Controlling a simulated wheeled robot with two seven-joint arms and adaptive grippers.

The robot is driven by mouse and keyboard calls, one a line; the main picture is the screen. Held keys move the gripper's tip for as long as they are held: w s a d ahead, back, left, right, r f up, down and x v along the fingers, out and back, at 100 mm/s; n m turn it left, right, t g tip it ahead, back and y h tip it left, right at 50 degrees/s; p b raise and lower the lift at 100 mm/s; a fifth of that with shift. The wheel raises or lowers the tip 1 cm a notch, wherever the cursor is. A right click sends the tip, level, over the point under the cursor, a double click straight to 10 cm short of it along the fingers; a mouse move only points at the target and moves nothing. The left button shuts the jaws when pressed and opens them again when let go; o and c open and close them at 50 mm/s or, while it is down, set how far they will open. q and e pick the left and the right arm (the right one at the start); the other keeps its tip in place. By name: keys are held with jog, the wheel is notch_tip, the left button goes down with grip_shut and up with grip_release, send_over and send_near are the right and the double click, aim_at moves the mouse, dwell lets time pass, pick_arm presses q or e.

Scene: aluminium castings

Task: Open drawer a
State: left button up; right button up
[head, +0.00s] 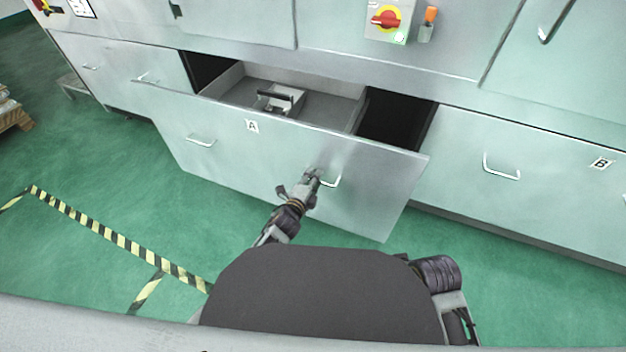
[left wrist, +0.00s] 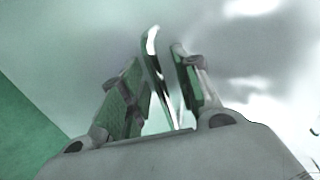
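Drawer A (head: 280,160) is a wide pale metal drawer with a label "A" (head: 252,126) on its front. It stands pulled well out of the cabinet, with its inside showing from above. Its front has a left handle (head: 201,141) and a right handle (head: 333,181). My left gripper (head: 316,178) is at the right handle. Finger contact is partly hard to make out. My right gripper does not show.
A grey casting-like part (head: 280,99) lies inside the drawer. Closed drawer B (head: 540,170) is at the right. A red and yellow switch (head: 388,18) sits above. Green floor (head: 110,210) with striped tape (head: 120,240) is clear at the left.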

pick_arm(q)
jog(key=shift+s, duration=0.1)
jog(key=v, duration=0.7)
dwell(0.4)
jog(key=shift+s+a, duration=0.1)
jog(key=shift+s, duration=0.05)
dwell(0.4)
